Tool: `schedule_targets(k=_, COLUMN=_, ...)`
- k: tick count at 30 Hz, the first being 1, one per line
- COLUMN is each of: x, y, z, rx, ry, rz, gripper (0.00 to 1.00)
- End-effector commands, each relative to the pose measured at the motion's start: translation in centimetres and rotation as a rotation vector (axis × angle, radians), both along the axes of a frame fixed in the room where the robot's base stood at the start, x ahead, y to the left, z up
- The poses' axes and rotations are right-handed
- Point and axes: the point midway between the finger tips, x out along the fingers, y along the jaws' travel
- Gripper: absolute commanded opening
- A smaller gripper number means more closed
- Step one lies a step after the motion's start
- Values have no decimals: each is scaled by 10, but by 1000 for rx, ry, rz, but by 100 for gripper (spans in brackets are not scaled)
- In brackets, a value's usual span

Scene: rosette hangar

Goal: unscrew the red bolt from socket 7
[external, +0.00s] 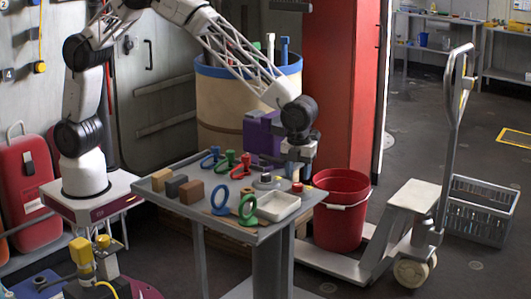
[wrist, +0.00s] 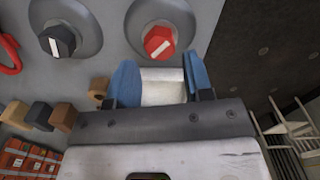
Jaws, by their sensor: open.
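The red bolt (wrist: 159,42) has a red head with a white stripe and sits in a round grey socket in the wrist view. Its red top also shows in the external view (external: 297,187), just under my gripper. A dark bolt (wrist: 58,40) with a white stripe sits in another round socket to its left. No socket numbers are legible. My gripper (wrist: 161,72) is open, with blue fingers apart and nothing held between them. In the wrist view the red bolt lies just beyond the fingertips, apart from them. In the external view my gripper (external: 297,174) points down at the table's right side.
The grey table (external: 180,208) carries several blocks, such as a dark one (external: 176,186), upright blue (external: 220,200) and green (external: 247,208) rings, and a white tray (external: 278,205) near the gripper. A red bucket (external: 342,210) stands beside the table's right edge.

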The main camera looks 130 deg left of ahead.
Motion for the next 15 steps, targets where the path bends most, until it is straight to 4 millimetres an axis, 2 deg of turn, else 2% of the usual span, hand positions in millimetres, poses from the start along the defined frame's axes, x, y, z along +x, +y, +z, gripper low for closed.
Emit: schedule_targets(k=15, x=0, y=0, z=0, rx=0, ry=0, rz=-403, gripper=47)
